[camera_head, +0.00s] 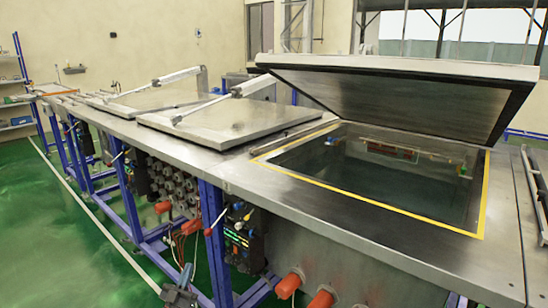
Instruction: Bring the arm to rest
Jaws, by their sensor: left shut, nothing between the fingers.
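My left gripper (184,274) shows small and dark at the bottom edge of the head view, left of centre. It is shut with nothing between its fingers. It is low over the green floor, in front of the bench's blue frame and below the steel top, apart from the lids. The rest of the left arm is mostly cut off by the frame. My right gripper is not in view.
A long steel bench (255,180) runs from front right to back left. Its nearest lid (400,98) stands open above a yellow-edged tank (375,180); two farther lids (215,122) (150,98) lie shut. Orange-capped pipes (288,286) stick out at the front. Green floor (60,240) is clear at left.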

